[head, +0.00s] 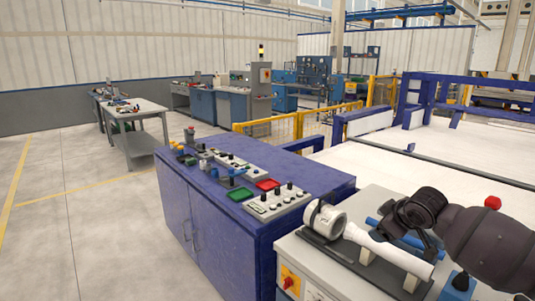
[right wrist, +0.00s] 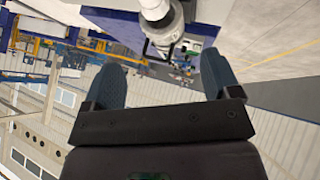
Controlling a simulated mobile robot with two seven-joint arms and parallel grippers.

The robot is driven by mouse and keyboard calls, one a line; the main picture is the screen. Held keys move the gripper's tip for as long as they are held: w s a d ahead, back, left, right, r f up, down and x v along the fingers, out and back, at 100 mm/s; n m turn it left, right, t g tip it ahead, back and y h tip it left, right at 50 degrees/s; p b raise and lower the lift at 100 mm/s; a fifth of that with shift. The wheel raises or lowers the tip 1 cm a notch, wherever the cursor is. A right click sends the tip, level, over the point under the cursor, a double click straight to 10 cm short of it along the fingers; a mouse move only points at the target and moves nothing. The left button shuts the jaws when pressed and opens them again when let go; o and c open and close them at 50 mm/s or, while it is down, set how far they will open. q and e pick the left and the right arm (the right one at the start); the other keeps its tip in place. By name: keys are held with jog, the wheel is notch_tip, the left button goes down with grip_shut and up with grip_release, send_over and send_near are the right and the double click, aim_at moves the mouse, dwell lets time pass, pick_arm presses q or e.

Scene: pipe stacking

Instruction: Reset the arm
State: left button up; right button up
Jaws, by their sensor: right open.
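My right gripper (right wrist: 160,60) is open in the right wrist view, with its two blue-grey fingers wide apart and nothing between them. In the head view my dark right arm comes in from the right, and its gripper (head: 392,230) is over the grey bench beside a white pipe piece. The white pipe (head: 365,240) slopes down to the right on a dark fixture, with a wide round collar (head: 326,219) at its left end. A white round part (right wrist: 155,10) shows beyond the fingers in the right wrist view. My left gripper is not in view.
A red knob (head: 492,202) stands at the right. A blue-framed white table (head: 440,155) lies behind. The floor at left is clear.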

jog(key=s+a+f+m+t+y, duration=0.1)
jog(key=s+a+f+t+y, duration=0.3)
jog(key=s+a+f, duration=0.55)
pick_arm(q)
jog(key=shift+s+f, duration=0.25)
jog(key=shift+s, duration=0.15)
pick_arm(e)
jog(key=s+d+f+m+h, duration=0.2)
jog(key=s+f, duration=0.4)
jog(key=s, duration=0.3)
jog(key=s+d+f+m+h, duration=0.1)
jog(key=s+d+f+m, duration=0.1)
jog(key=s+f, duration=0.4)
jog(key=s+d+f+m+g+h, duration=0.1)
jog(key=s+f, duration=0.5)
jog(key=s, duration=0.8)
jog(key=shift+s+d+f+m+h, duration=0.2)
jog(key=shift+d+m+h, duration=0.3)
jog(key=shift+m+h, duration=0.35)
